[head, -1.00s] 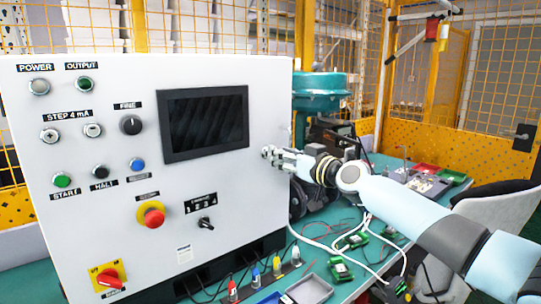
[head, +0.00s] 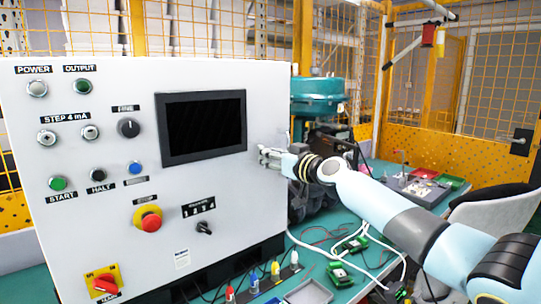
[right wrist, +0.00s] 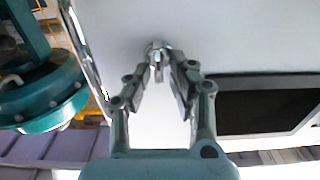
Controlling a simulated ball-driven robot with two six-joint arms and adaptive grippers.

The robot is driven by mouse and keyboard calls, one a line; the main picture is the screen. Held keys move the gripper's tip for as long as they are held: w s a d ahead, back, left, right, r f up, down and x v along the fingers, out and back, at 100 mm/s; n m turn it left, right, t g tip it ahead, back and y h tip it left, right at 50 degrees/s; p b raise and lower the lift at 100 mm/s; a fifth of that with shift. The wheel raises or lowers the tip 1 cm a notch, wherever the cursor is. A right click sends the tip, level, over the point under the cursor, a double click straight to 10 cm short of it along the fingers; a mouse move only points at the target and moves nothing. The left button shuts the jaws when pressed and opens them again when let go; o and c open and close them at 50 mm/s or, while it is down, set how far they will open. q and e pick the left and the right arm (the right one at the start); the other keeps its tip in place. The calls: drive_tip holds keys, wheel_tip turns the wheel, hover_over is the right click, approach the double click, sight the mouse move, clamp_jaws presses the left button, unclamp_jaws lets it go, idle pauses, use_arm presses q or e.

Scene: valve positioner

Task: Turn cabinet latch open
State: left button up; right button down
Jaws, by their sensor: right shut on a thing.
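The white cabinet (head: 105,215) stands at the left of the head view with its panel facing me. The latch (right wrist: 157,50) is a small metal piece on its white front, at the top centre of the right wrist view. My right gripper (head: 266,157) is at the panel's right edge, right of the dark screen. In the right wrist view my right gripper (right wrist: 160,68) has its two fingertips closed on the latch. The fingers cover part of the latch, so its exact angle is hard to tell. My left gripper is not in view.
The panel carries the dark screen (head: 203,127), a red stop button (head: 148,219), a black selector (head: 204,227) and a red-yellow switch (head: 104,284). A teal machine (head: 318,95) stands behind the cabinet. Green boards (head: 340,274) and cables lie on the table below my right arm.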

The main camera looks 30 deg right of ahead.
drive_tip(key=shift+m, duration=0.4)
drive_tip(key=shift+d+f+m+b, duration=0.25)
drive_tip(key=shift+f+m+b, duration=0.1)
drive_tip(key=shift+m, duration=2.45)
drive_tip(key=shift+d+f+m+b, duration=0.2)
drive_tip(key=shift+d+m+b, duration=0.15)
drive_tip(key=shift+m, duration=2.45)
drive_tip(key=shift+d+f+m+b, duration=0.2)
drive_tip(key=shift+f+m+b, duration=0.15)
drive_tip(key=shift+m, duration=2.45)
drive_tip(key=shift+m, duration=0.3)
drive_tip(key=c, duration=1.4)
unclamp_jaws()
drive_tip(key=shift+s, duration=0.1)
